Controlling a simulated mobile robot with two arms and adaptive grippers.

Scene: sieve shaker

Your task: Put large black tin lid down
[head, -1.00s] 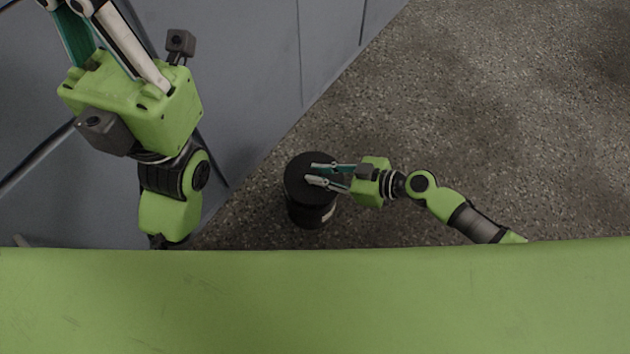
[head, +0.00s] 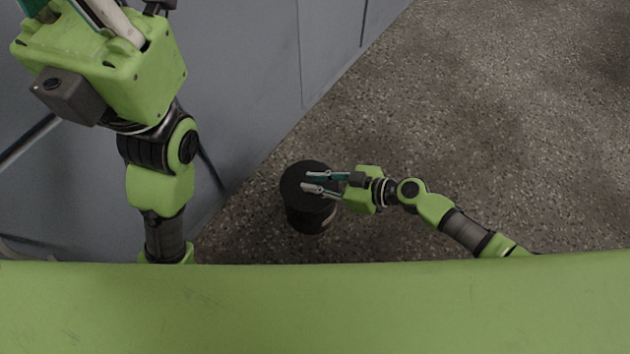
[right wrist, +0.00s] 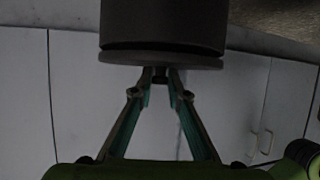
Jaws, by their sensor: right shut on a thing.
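The large black tin lid (head: 291,183) is a dark disc over the black tin (head: 312,221), which appears to stand on the floor. My right gripper (head: 307,181) reaches in from the right above the lid. In the right wrist view its fingers (right wrist: 160,77) are shut on a small knob in the middle of the lid (right wrist: 205,62). A thin dark line separates the lid from the tin (right wrist: 165,22), and I cannot tell whether they touch. My left gripper is at the top left of the head view, its fingertips cut off by the edge.
Grey cabinet fronts (head: 255,60) stand to the left of the tin. Speckled floor (head: 480,110) is open to the right and behind. In the right wrist view, pale cabinet doors (right wrist: 80,90) fill the background.

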